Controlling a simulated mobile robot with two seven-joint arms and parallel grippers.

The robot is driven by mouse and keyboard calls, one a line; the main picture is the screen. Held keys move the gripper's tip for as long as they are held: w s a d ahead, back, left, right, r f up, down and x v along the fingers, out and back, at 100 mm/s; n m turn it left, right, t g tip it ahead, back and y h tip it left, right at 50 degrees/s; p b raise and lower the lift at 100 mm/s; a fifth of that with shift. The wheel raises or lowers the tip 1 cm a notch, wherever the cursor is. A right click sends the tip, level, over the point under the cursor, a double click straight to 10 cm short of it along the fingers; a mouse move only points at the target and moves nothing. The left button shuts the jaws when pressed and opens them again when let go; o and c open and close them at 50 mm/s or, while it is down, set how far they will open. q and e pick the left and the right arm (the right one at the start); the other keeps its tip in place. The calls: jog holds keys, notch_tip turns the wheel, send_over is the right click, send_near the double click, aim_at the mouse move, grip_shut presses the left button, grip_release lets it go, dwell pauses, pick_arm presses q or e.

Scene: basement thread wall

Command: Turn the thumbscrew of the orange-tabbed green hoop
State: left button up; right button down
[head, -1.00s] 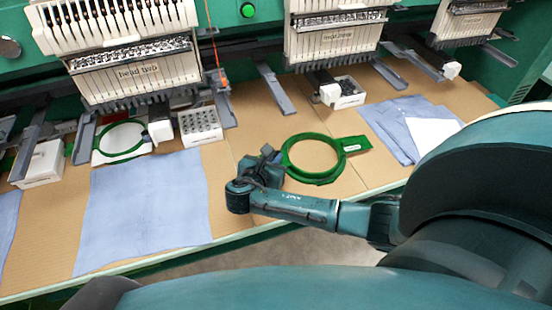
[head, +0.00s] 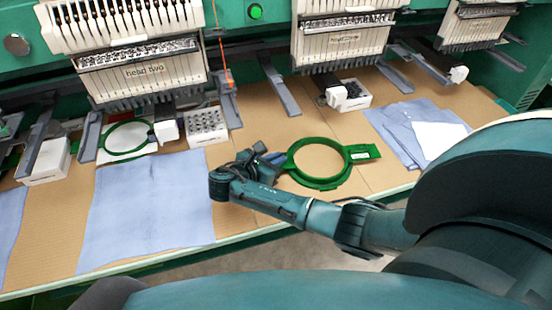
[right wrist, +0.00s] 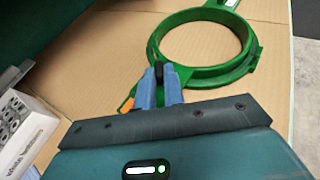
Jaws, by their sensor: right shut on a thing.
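The green hoop (head: 322,186) lies flat on the tan table, its flat bracket pointing right. It also shows in the right wrist view (right wrist: 200,77), past my fingers. My right gripper (head: 275,159) is at the hoop's left side. In the right wrist view, my right gripper's blue fingers (right wrist: 159,76) are shut on the small dark thumbscrew (right wrist: 159,68) at the hoop's near edge. An orange tab (right wrist: 126,105) shows beside the left finger. The fingers hide most of the thumbscrew. My left gripper is not in view.
A second green hoop (head: 107,150) sits under the machine head marked "head two" (head: 145,75). White bobbin boxes (head: 205,138) stand along the back. Blue cloth (head: 150,205) lies left, and folded blue cloth with white paper (head: 440,137) lies right of the hoop.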

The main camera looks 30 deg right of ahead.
dwell(0.6)
jog(key=c, duration=1.5)
grip_release()
jog(key=v, duration=1.3)
jog(key=shift+r, duration=0.1)
